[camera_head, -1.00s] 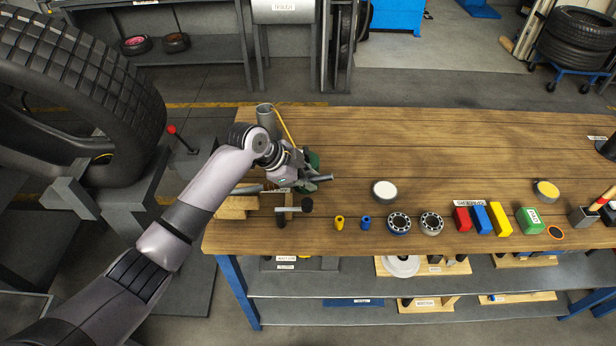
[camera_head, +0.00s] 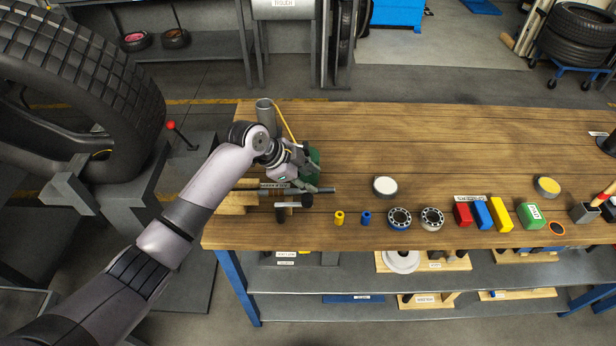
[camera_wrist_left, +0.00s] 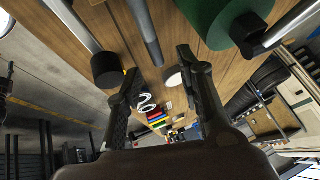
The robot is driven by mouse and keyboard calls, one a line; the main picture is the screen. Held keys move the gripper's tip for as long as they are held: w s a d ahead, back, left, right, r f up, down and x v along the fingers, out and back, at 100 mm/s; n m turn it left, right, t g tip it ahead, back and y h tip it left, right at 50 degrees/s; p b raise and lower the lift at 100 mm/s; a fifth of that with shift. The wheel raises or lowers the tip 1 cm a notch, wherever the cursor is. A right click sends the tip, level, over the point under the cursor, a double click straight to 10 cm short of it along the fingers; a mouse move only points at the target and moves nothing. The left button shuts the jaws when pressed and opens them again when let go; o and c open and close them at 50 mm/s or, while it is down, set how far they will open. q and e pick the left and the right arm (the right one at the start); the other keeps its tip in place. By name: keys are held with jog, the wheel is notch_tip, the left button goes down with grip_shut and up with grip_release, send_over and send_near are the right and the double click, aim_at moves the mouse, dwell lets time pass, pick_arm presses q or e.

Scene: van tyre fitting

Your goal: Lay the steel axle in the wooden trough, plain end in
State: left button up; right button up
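The steel axle (camera_head: 322,190) is a thin grey rod lying roughly level, left to right, near the bench's left end. Its left part lies along the top of the wooden trough (camera_head: 236,204), partly covered by my arm and a label. Its right end sticks out past the wood. Which end is plain I cannot tell. My left gripper (camera_head: 312,178) is just above the rod. In the left wrist view its two fingers (camera_wrist_left: 160,85) stand apart with nothing clamped, and the dark rod (camera_wrist_left: 145,28) ends in line with the gap. My right gripper is not in view.
A green round thing (camera_head: 314,160) and a grey cylinder (camera_head: 265,115) stand behind. Bearings (camera_head: 399,218) and coloured blocks (camera_head: 482,214) line the front edge. The bench's back middle is clear.

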pick_arm(q)
jog(key=v, duration=1.2)
jog(key=shift+f, duration=0.1)
dwell(0.5)
